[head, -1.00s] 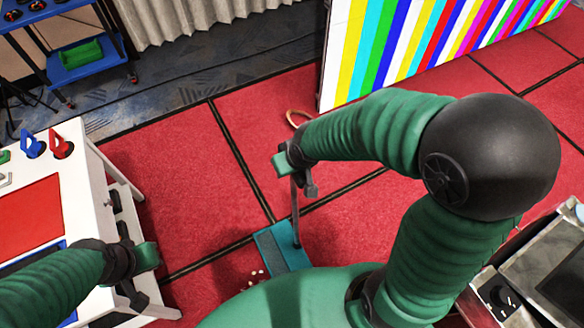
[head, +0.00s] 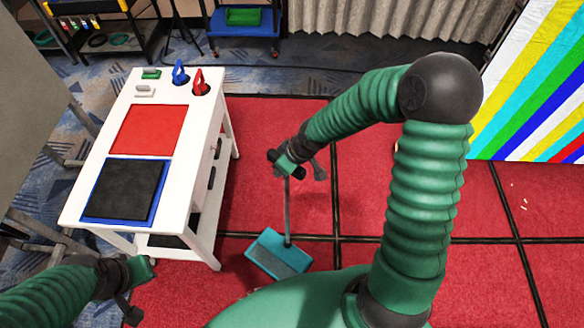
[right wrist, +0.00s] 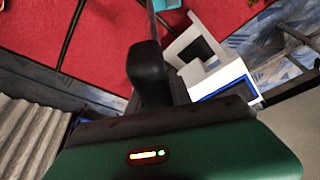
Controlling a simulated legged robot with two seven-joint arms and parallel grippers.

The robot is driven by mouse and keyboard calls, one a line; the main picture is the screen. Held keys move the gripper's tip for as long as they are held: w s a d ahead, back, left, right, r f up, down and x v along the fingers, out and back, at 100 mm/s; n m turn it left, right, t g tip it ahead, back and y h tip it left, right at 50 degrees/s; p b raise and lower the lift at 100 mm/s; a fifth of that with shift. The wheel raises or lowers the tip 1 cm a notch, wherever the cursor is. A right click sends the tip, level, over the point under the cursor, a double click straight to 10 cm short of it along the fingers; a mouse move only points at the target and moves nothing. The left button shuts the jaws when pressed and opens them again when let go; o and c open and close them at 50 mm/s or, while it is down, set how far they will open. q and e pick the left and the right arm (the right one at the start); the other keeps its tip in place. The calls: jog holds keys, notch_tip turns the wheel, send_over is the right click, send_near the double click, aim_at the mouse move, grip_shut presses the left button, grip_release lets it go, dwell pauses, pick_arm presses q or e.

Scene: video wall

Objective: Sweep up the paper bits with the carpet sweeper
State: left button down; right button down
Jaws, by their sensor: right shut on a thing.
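A carpet sweeper has a teal head (head: 278,255) flat on the red floor and a thin grey handle (head: 287,210) rising from it. My right gripper (head: 295,165) is shut on the top of that handle. In the right wrist view the handle (right wrist: 150,20) runs away from the dark finger, and a sliver of the teal head shows at the top edge. Several white paper bits (head: 522,197) lie on the red floor at the right, well apart from the sweeper. My left gripper (head: 130,285) is near the white table's front; its jaw opening is unclear.
A white table (head: 85,205) with red and black panels stands left of the sweeper. A striped video wall (head: 530,90) stands at the right back, a blue cart (head: 232,30) at the back. Red floor is clear between sweeper and bits. My body hides the near floor.

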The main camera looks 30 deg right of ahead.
jog(key=w+d+f+n+g+y+p, duration=0.1)
jog(key=w+d+f+n, duration=0.1)
jog(key=f, duration=0.6)
jog(key=w+d+f+n+y+p, duration=0.1)
jog(key=d+f+n, duration=0.3)
jog(key=f, duration=0.5)
jog(key=d, duration=0.2)
jog(key=shift+w+d+n+g, duration=0.35)
jog(key=shift+w+n+g, duration=0.05)
jog(key=shift+a, duration=0.1)
